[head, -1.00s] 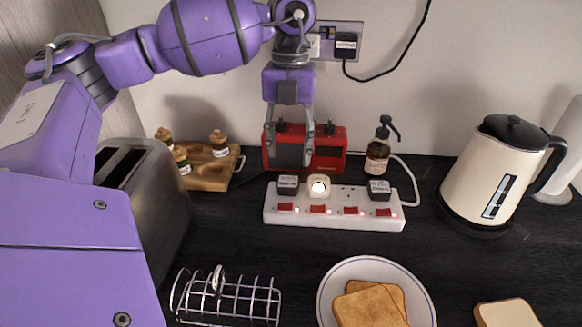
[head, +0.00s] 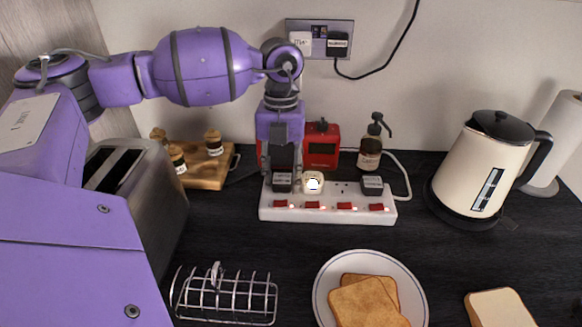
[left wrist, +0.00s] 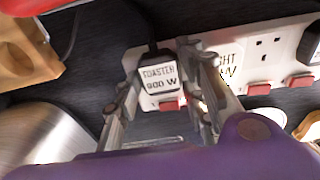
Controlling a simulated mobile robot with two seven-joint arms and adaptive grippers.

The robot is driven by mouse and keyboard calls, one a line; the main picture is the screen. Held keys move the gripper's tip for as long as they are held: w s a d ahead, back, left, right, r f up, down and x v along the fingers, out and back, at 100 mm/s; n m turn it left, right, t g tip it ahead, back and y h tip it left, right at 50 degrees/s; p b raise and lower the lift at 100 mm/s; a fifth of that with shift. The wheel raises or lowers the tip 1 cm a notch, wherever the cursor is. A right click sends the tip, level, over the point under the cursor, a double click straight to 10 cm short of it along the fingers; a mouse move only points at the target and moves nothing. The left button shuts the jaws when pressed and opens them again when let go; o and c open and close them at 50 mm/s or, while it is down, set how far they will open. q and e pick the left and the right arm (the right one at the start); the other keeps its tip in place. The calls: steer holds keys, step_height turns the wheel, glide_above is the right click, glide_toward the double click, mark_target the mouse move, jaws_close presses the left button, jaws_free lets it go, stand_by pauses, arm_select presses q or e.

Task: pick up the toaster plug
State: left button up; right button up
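The toaster plug (head: 282,183) is black with a white label and sits in the left end of the white power strip (head: 330,213). In the left wrist view the plug (left wrist: 158,78) reads "TOASTER 900 W", with a dark cord at its top. My left gripper (head: 282,172) points down over it. In the left wrist view the gripper's fingers (left wrist: 160,58) stand open on either side of the plug, with narrow gaps to it; contact at the tips is unclear. My right gripper is in neither view.
A cream lit plug (head: 313,184) sits close right of the toaster plug, and another black plug (head: 372,186) is further right. A red device (head: 322,146) stands behind. The steel toaster (head: 150,200) is left; the kettle (head: 480,165) is right. A toast rack (head: 228,298) and plate (head: 420,300) are in front.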

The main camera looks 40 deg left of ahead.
arm_select(q)
steer(key=c, duration=0.4)
